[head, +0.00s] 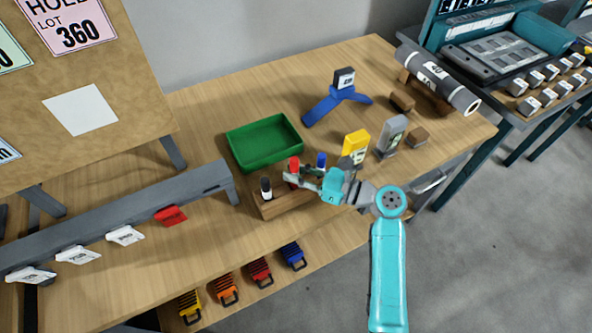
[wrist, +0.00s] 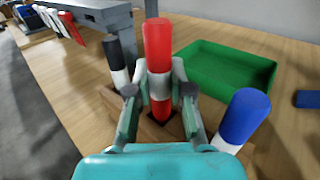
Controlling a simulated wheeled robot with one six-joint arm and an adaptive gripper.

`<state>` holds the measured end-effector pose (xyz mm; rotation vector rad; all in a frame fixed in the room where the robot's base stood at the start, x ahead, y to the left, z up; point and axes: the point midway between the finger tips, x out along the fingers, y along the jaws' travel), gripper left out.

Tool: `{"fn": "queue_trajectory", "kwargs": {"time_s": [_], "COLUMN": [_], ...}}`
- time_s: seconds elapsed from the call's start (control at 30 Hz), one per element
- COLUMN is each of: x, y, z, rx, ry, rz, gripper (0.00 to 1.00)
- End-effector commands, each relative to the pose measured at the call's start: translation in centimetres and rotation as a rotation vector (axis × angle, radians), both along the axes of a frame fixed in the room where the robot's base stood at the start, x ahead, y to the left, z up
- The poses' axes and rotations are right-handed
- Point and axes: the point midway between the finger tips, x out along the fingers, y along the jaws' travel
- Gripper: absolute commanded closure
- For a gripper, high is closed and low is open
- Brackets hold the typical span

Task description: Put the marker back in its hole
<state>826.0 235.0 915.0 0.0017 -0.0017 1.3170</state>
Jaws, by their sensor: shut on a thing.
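The red marker (head: 294,164) stands upright between the fingers of my gripper (head: 293,178), which is shut on its white band. In the wrist view the red marker (wrist: 158,42) has its lower red end at a dark square hole in the wooden block (head: 272,209). I cannot tell how deep the end sits in the hole. A black marker (wrist: 114,55) stands in the block to the left, and a blue marker (wrist: 243,117) stands to the right. My gripper's fingers hide part of the block.
A green tray (head: 265,163) lies just behind the block. A grey rail (head: 110,224) with hanging tags is at the left. A yellow item (head: 356,143), a grey item (head: 391,135) and a blue stand (head: 338,103) are to the right. Bare tabletop (head: 215,115) lies behind the tray.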

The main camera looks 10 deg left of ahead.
Motion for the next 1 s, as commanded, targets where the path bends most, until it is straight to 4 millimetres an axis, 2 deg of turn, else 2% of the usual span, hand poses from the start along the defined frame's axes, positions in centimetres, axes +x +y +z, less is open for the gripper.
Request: {"fn": "queue_trajectory", "kwargs": {"time_s": [1.0], "x": [0.0], "y": [0.0], "z": [-2.2], "rx": [0.000], "ry": [0.001], "rz": [0.000], "gripper": [1.00]}}
